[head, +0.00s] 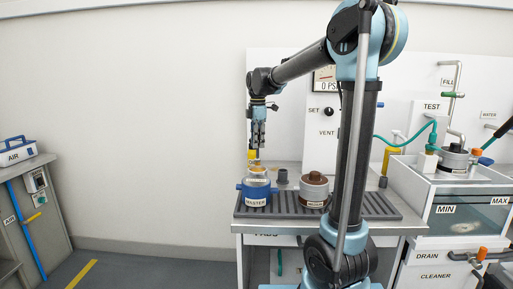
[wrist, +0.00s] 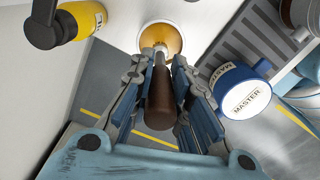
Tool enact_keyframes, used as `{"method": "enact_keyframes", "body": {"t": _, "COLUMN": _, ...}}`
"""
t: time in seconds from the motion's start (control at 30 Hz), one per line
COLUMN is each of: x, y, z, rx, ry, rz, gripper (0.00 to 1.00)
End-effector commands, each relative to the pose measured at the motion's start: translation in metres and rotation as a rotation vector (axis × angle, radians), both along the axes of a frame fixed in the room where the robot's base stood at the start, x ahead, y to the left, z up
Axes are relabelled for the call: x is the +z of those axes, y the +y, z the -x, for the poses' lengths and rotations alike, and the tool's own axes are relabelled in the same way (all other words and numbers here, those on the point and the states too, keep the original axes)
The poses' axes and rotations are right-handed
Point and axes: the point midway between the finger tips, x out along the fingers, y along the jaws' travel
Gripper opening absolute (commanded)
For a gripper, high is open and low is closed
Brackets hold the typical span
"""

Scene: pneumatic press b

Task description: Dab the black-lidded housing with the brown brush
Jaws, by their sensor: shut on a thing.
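My gripper (head: 258,140) points down above the left end of the bench in the head view. In the wrist view my gripper (wrist: 160,75) is shut on the brown brush (wrist: 159,100). The brush's far end points at a round amber-coloured pot (wrist: 173,38); whether it is inside or just above the pot I cannot tell. A round grey housing with a dark brownish lid (head: 314,186) stands on the ribbed mat, right of my gripper. Whether this lid counts as black is unclear. A similar body is cut off at the top right of the wrist view.
A blue-ringed holder marked MASTER (head: 256,192) stands left of the housing, and close to my gripper's right in the wrist view (wrist: 243,92). A yellow bottle with a dark top (wrist: 84,21) is at upper left there. A tank (head: 468,208) stands at right.

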Motion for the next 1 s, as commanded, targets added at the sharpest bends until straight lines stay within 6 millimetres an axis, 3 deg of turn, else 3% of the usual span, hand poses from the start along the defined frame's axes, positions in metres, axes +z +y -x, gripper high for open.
{"method": "enact_keyframes", "body": {"t": 0.53, "x": 0.034, "y": 0.000, "z": 0.000, "rx": 0.000, "ry": 0.000, "rz": 0.000, "gripper": 0.00}}
{"method": "enact_keyframes", "body": {"t": 1.0, "x": 0.038, "y": 0.000, "z": 0.000, "rx": 0.000, "ry": 0.000, "rz": 0.000, "gripper": 0.00}}
